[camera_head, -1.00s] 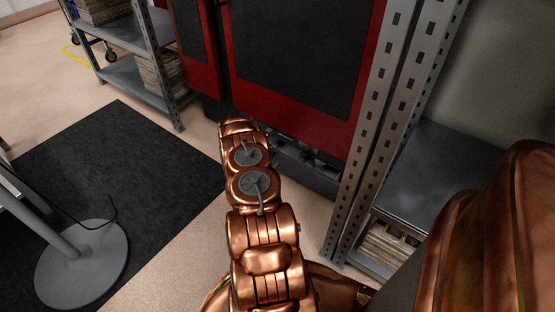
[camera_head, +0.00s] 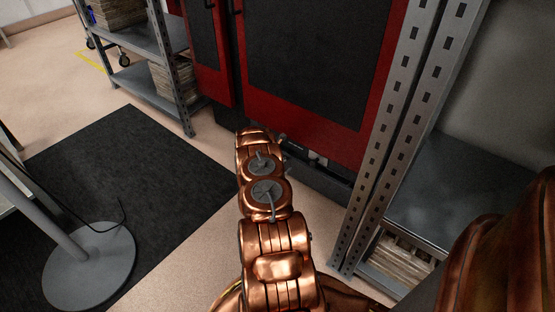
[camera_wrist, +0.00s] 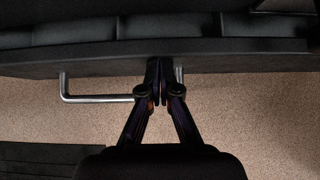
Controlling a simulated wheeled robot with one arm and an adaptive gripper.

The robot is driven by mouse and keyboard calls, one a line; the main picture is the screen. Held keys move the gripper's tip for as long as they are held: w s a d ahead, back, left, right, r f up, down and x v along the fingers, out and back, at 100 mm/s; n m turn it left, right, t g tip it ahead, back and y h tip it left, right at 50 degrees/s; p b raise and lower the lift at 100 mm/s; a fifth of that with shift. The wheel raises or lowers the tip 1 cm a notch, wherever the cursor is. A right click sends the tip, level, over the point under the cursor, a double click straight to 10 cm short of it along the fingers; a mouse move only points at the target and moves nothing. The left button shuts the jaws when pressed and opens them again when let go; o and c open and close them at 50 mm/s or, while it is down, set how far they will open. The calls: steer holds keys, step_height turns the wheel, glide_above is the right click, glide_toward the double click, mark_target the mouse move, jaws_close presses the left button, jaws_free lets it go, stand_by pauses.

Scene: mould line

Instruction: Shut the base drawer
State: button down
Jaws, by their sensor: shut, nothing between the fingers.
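The base drawer is the dark drawer (camera_head: 325,184) low under the red cabinet, partly hidden by my arm. It stands partly open, with a narrow strip of its inside showing below the red door. In the wrist view its dark front (camera_wrist: 240,62) runs across the top, with dark sections of the inside behind it. A metal bar handle (camera_wrist: 98,98) sticks out from the front. My gripper (camera_wrist: 160,72) is shut and empty, its tips at the drawer front between the handle's two posts. I cannot tell whether they touch. In the head view my arm hides the gripper.
The red cabinet (camera_head: 375,120) stands above the drawer. A perforated metal shelf post (camera_head: 390,150) is close on the right. A shelf rack (camera_head: 150,85) stands at back left. A black mat (camera_head: 130,175) and a round stand base (camera_head: 90,265) are on the left floor.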

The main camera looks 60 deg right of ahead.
steer(key=a+f+p+v, duration=0.2)
steer(key=p+v, duration=0.5)
steer(key=v, duration=0.6)
steer(key=n+h+b, duration=0.5)
steer(key=n+b, duration=0.6)
steer(key=n, duration=0.7)
glide_toward(297, 163)
steer(key=shift+g, duration=0.4)
steer(key=b+x, duration=0.3)
steer(key=f+b+x, duration=0.1)
steer(key=x, duration=0.1)
steer(key=shift+w, duration=0.35)
steer(key=shift+s+d+r+b, duration=0.1)
steer(key=shift+d+b, duration=0.4)
steer(key=shift+d, duration=0.35)
